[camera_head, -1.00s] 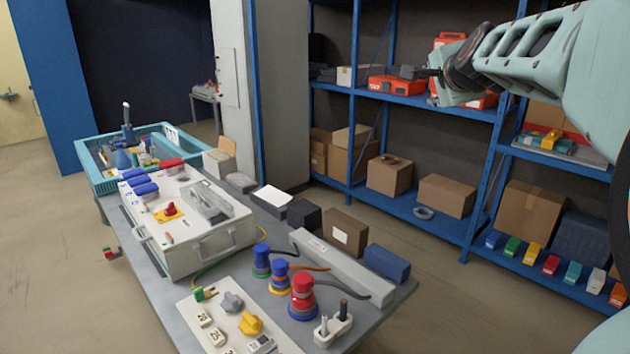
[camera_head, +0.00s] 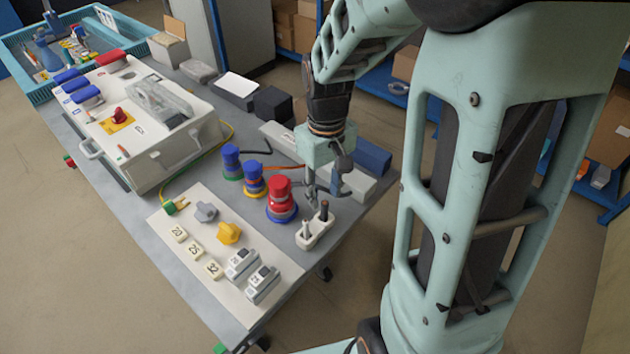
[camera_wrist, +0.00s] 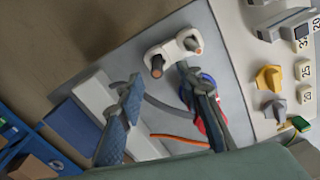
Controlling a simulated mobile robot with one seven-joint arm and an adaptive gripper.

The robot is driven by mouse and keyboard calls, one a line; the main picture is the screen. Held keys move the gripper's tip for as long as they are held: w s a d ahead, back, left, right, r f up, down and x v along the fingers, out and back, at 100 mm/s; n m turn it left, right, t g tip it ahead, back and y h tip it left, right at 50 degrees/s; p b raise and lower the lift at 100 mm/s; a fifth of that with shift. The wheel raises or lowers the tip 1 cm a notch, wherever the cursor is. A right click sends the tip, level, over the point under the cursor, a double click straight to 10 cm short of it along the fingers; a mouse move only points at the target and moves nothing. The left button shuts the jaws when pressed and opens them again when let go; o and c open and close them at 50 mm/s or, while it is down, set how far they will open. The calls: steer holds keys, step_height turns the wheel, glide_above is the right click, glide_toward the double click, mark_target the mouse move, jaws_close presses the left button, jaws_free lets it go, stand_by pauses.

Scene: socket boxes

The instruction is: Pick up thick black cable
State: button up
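The thick black cable (camera_wrist: 165,108) shows in the wrist view as a dark grey curved line. It runs from beside the red plug (camera_wrist: 202,118) toward the long light grey box (camera_wrist: 95,95). My gripper (camera_wrist: 162,100) is open, with one finger on each side of part of the cable and nothing clasped. In the head view my gripper (camera_head: 325,195) points down over the table, just right of the red plug (camera_head: 279,193) and behind the white socket block (camera_head: 316,229). Most of the cable is hidden there by the fingers.
An orange cable (camera_wrist: 180,139) lies nearby. Two blue plugs (camera_head: 231,158) stand left of the red one. A blue box (camera_head: 371,156) sits by the table's right edge. A switch panel (camera_head: 215,240) lies in front.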

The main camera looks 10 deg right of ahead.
mark_target(325, 203)
steer(key=shift+w+d+f, duration=0.1)
steer(key=shift+w+f, duration=0.1)
steer(key=shift+f, duration=1.65)
steer(key=shift+w+d+f, duration=0.1)
steer(key=shift+w+f, duration=0.05)
steer(key=shift+f, duration=1.7)
jaws_close()
